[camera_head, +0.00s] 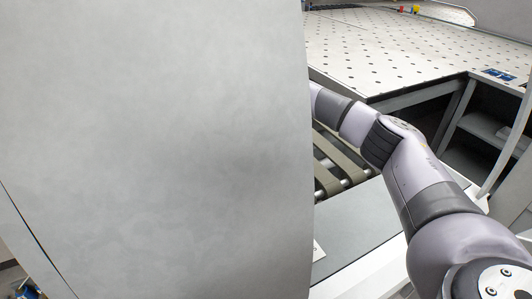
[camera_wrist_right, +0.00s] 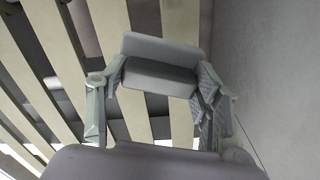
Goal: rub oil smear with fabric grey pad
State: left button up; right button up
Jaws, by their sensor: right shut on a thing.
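The grey fabric pad (camera_wrist_right: 160,67) shows in the right wrist view as a rounded block. My right gripper (camera_wrist_right: 158,76) is shut on it, with one finger at each end. In the head view my right arm reaches away behind the edge of a large grey panel (camera_head: 150,130), which hides the gripper and pad. I cannot make out a clear oil smear in either view. The panel has only a faint, soft darker patch in its middle. My left gripper is not in view.
Pale slats (camera_wrist_right: 100,30) with dark gaps lie beyond the pad. A plain grey surface (camera_wrist_right: 265,70) stands close on the right of the gripper. In the head view, a perforated white table (camera_head: 420,50) stands at the back, with open shelves (camera_head: 480,145) at right.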

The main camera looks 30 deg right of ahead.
jog(key=shift+r+p, duration=1.15)
jog(key=shift+r, duration=0.4)
jog(key=shift+f, duration=0.1)
